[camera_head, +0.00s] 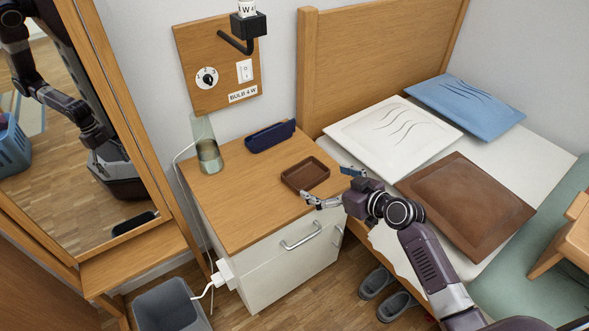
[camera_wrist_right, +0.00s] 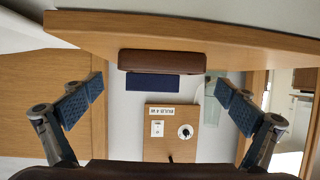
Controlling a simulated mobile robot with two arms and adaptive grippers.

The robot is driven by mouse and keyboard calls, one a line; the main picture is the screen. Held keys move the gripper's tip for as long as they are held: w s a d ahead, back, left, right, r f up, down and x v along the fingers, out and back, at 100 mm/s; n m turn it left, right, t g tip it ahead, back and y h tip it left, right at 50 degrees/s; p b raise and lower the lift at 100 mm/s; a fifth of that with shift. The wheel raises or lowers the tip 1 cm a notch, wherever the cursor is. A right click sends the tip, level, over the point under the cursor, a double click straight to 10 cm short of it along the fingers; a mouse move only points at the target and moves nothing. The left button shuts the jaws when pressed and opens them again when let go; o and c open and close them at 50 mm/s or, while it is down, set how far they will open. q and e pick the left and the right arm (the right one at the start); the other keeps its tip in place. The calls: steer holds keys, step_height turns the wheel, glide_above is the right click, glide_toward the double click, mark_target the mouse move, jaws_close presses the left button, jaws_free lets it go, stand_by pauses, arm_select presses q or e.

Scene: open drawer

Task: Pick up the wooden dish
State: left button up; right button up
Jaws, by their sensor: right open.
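The wooden dish (camera_head: 305,174) is a shallow, dark brown rectangular tray lying flat on the bedside cabinet top (camera_head: 235,208), near its right front corner. My right gripper (camera_head: 325,183) is open and empty just to the right and front of the dish, its fingers spread and pointing towards it. In the right wrist view the picture is upside down; the dish (camera_wrist_right: 160,61) shows edge-on, centred between the two blue finger pads (camera_wrist_right: 160,92) and ahead of them. No contact shows. My left gripper is not directly in view.
A dark blue case (camera_head: 270,136) and a glass vase (camera_head: 208,154) stand behind the dish. The bed with pillows (camera_head: 392,124) is to the right. A wall panel (camera_head: 219,60) is behind, a mirror (camera_head: 75,130) at left, and a grey bin (camera_head: 168,307) on the floor.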

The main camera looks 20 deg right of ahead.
mark_target(316, 180)
steer(key=shift+w+a+f, duration=0.1)
steer(key=shift+w+a, duration=0.1)
steer(key=shift+w, duration=0.25)
steer(key=shift+x, duration=1.1)
steer(key=x, duration=0.2)
steer(key=b+x, duration=0.1)
steer(key=shift+w+a, duration=0.5)
steer(key=shift+w, duration=0.15)
arm_select(q)
steer(key=r, duration=0.4)
steer(key=shift+w+r, duration=0.2)
arm_select(e)
steer(key=c, duration=0.9)
